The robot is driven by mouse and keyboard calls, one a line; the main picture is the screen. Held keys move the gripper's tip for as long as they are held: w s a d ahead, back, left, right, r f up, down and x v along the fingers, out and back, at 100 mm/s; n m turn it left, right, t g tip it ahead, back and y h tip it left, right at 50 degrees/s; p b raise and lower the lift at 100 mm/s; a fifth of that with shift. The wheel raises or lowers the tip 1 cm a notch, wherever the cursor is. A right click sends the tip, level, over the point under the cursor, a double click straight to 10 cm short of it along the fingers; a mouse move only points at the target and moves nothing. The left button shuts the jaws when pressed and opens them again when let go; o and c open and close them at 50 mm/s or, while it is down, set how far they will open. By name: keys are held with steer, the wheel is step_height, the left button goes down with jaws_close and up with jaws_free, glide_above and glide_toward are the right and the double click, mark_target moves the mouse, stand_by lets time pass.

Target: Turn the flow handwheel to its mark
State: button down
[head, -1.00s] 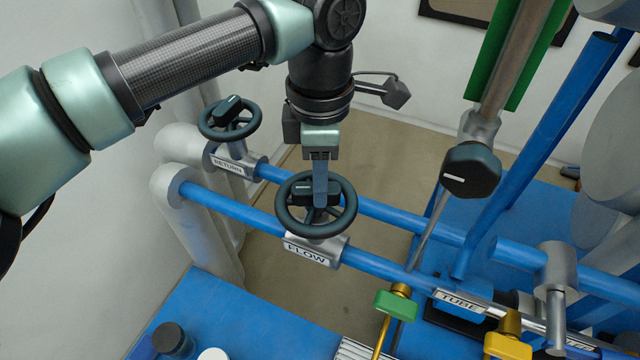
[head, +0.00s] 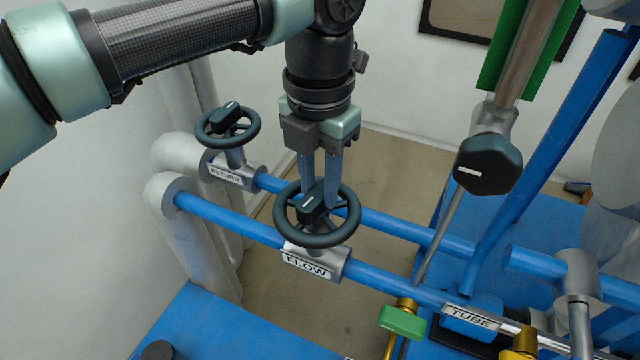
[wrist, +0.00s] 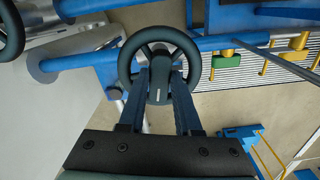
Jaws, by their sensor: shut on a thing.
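The flow handwheel (head: 287,229) is a dark round wheel on the blue pipe, above a white FLOW label (head: 306,266). I cannot make out a separate target mark on the wheel or valve body.
A similar RETURN handwheel (head: 201,128) stands behind left on the parallel pipe. A dark knob (head: 487,164) on a rod is to the right. A green handle (head: 402,321) and the TUBE label (head: 470,317) are front right. Grey-white pipes (head: 190,240) stand at left.

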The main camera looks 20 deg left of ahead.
mark_target(318, 191)
steer(key=shift+n, duration=1.1)
steer(key=c, duration=0.6)
jaws_free()
steer(key=shift+r, duration=0.1)
step_height(318, 191, up, 13)
steer(key=p, duration=0.9)
